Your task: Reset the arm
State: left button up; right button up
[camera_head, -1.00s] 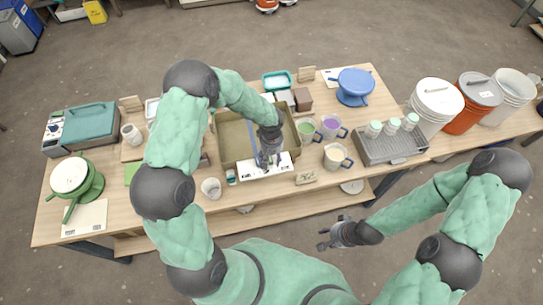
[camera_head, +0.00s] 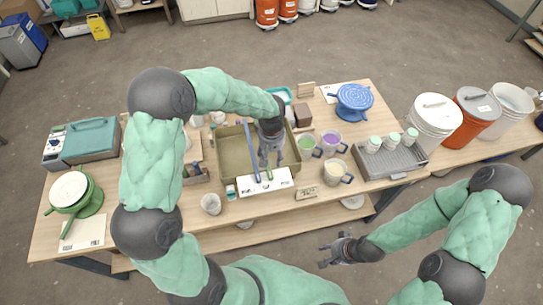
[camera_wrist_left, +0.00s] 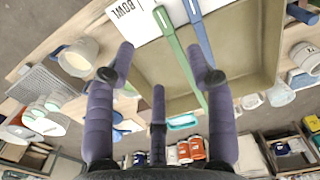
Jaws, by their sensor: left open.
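My left gripper (camera_head: 270,157) is open and empty above the shallow olive tray (camera_head: 231,150) in the head view. In the left wrist view its fingers (camera_wrist_left: 165,70) are spread apart, with the tray (camera_wrist_left: 240,60) beyond them. A blue-handled tool (camera_head: 250,150) and a green-handled tool (camera_wrist_left: 175,60) lie across the tray's near edge, over a white label card (camera_head: 245,189). In the wrist view the blue handle (camera_wrist_left: 201,45) lies beside the green one, apart from the fingers. My right gripper (camera_head: 332,251) hangs empty in front of the table, its fingers spread.
Mugs (camera_head: 332,143), a grey drip tray with jars (camera_head: 378,160) and a blue banding wheel (camera_head: 354,101) stand to the right. Lidded buckets (camera_head: 435,119) stand at far right. A green wheel (camera_head: 77,193) is at far left.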

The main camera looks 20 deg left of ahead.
dwell(0.3)
pick_arm(q)
jog(key=s+d+f+m+h, duration=0.2)
jog(key=s+d+f, duration=0.2)
jog(key=s+f, duration=0.7)
jog(key=s+d+f+m+h, duration=0.15)
jog(key=s+d+f, duration=0.25)
jog(key=s+f, duration=0.65)
notch_tip(320, 180, down, 20)
jog(key=w+d+b, duration=0.1)
jog(key=w+b, duration=0.1)
jog(key=b, duration=2)
jog(key=shift+d+m, duration=0.2)
jog(key=shift+m, duration=0.25)
